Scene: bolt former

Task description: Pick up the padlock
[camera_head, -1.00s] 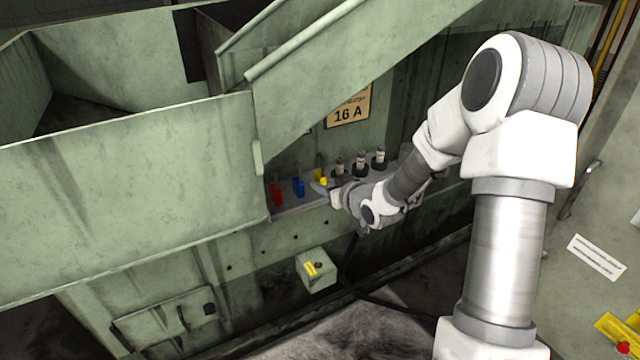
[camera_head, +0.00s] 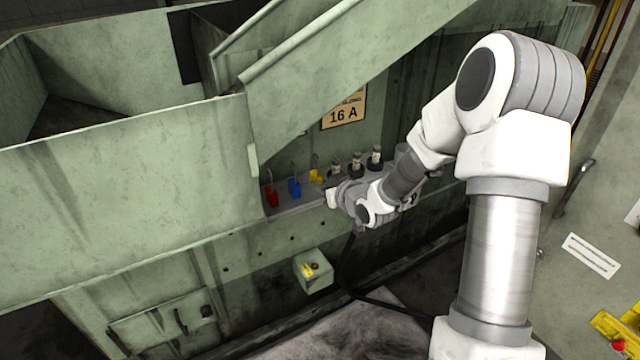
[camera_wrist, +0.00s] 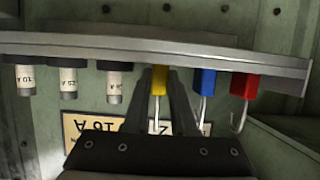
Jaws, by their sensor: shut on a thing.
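Three padlocks, red (camera_head: 271,197), blue (camera_head: 294,188) and yellow (camera_head: 316,176), are in a row at the left end of a narrow ledge. The wrist view appears upside down and shows the yellow padlock (camera_wrist: 159,79), blue padlock (camera_wrist: 204,81) and red padlock (camera_wrist: 243,86), shackles pointing down in the picture. My gripper (camera_wrist: 162,75) is shut on the yellow padlock, one dark finger on each side of it. In the head view my gripper (camera_head: 328,192) is beside it. I cannot tell whether the yellow padlock still touches the ledge.
Several labelled cylindrical fuses (camera_head: 356,165) stand on the ledge (camera_head: 298,207) right of the padlocks. A "16 A" sign (camera_head: 343,113) is on the wall behind. A slanted green panel (camera_head: 320,75) overhangs above. A small green box (camera_head: 313,270) sits lower down.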

